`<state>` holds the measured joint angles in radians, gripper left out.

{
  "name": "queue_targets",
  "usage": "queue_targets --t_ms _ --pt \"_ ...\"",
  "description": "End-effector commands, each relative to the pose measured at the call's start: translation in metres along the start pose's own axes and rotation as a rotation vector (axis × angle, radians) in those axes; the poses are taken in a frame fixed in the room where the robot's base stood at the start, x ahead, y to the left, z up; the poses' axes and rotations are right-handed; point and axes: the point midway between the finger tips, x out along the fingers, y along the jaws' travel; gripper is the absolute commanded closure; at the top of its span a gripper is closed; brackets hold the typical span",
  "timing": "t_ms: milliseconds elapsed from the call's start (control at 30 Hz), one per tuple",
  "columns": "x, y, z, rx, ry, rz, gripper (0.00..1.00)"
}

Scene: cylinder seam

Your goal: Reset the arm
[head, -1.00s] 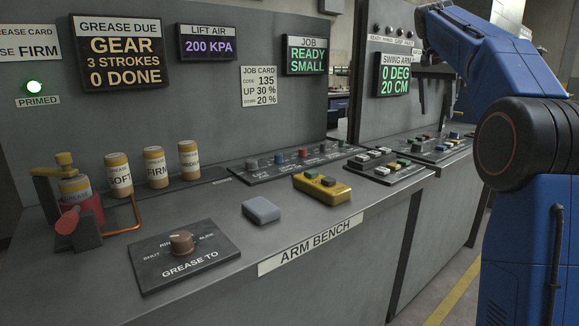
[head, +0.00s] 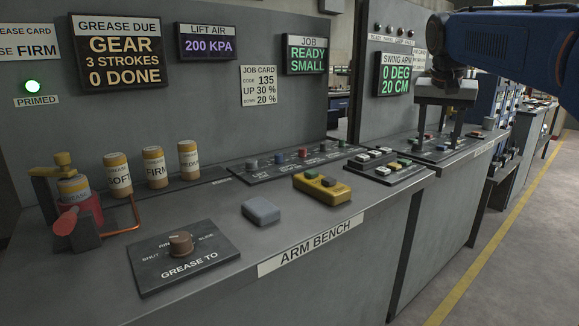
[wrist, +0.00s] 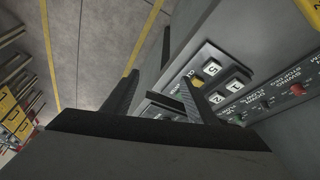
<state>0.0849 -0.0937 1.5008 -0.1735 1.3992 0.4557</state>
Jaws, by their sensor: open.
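My gripper (head: 437,143) is open and empty, pointing down over the far control panel (head: 440,146) on the bench at right. Its two fingers stand apart; they also show in the wrist view (wrist: 158,92). In the wrist view, a dark key panel (wrist: 190,70) lies beyond the fingers, with white numbered keys such as 5 (wrist: 213,68) and a yellow key (wrist: 198,82). The swing arm display (head: 395,74) reads 0 DEG, 20 CM. A finger hides part of the key panel.
The near bench holds a yellow pendant (head: 322,187), a grey block (head: 261,211), a grease dial (head: 180,243), several grease cartridges (head: 154,167) and a small key panel (head: 384,163). The floor (head: 520,240) at right is clear, with a yellow line.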

Motion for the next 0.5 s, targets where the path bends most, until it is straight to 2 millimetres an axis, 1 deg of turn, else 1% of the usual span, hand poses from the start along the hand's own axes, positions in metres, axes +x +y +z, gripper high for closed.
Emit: queue_targets --t_ms 33,267,300,367,400,467,500 --pt "0.001 0.004 0.021 -0.025 0.000 -0.011 0.48" --pt "0.018 0.019 0.104 -0.142 0.001 -0.059 0.48" --pt "0.022 0.022 0.119 -0.162 0.003 -0.068 0.48" --pt "0.029 0.026 0.142 -0.192 0.004 -0.081 0.48" --pt "0.034 0.029 0.157 -0.210 0.005 -0.090 0.48" --pt "0.043 0.034 0.180 -0.239 0.007 -0.102 0.48" --pt "0.048 0.037 0.196 -0.258 0.008 -0.110 0.48"
